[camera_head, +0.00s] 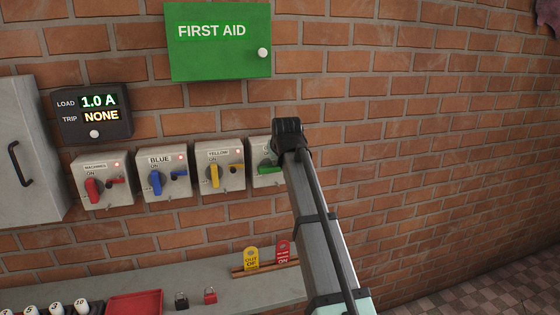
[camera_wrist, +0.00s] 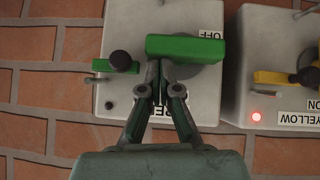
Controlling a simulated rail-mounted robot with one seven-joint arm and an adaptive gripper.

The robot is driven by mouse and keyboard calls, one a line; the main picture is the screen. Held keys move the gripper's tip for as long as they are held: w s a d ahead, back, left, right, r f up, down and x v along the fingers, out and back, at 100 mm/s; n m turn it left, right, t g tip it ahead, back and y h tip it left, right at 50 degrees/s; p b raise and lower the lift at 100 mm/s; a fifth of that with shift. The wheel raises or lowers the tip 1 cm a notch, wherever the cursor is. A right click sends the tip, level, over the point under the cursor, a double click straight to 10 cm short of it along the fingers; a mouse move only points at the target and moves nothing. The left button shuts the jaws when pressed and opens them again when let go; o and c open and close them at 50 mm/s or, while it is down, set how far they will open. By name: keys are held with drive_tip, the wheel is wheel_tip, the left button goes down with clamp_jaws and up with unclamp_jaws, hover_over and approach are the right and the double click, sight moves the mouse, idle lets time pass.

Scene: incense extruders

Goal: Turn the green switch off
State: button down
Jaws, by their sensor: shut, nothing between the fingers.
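The green switch is on a pale grey box (camera_head: 256,174), mostly hidden in the head view by my arm and gripper (camera_head: 289,135). In the wrist view, which shows the labels upside down, its green handle (camera_wrist: 185,48) lies horizontal across a dark round dial, beside the OFF label (camera_wrist: 203,35). A small green lever (camera_wrist: 122,66) with a black knob is to its left. The box's small indicator (camera_wrist: 109,104) looks dark. My gripper (camera_wrist: 160,70) is shut and empty, its tips at the handle's left part. I cannot tell whether they touch it.
The yellow switch box (camera_head: 219,165) with a lit red light is beside it. Blue (camera_head: 163,171) and machines (camera_head: 104,179) boxes stand farther left. A load display (camera_head: 92,113) and a green first aid box (camera_head: 220,42) are above. Tags and padlocks are on the shelf (camera_head: 225,293) below.

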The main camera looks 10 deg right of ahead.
sight(277, 167)
idle(0.3)
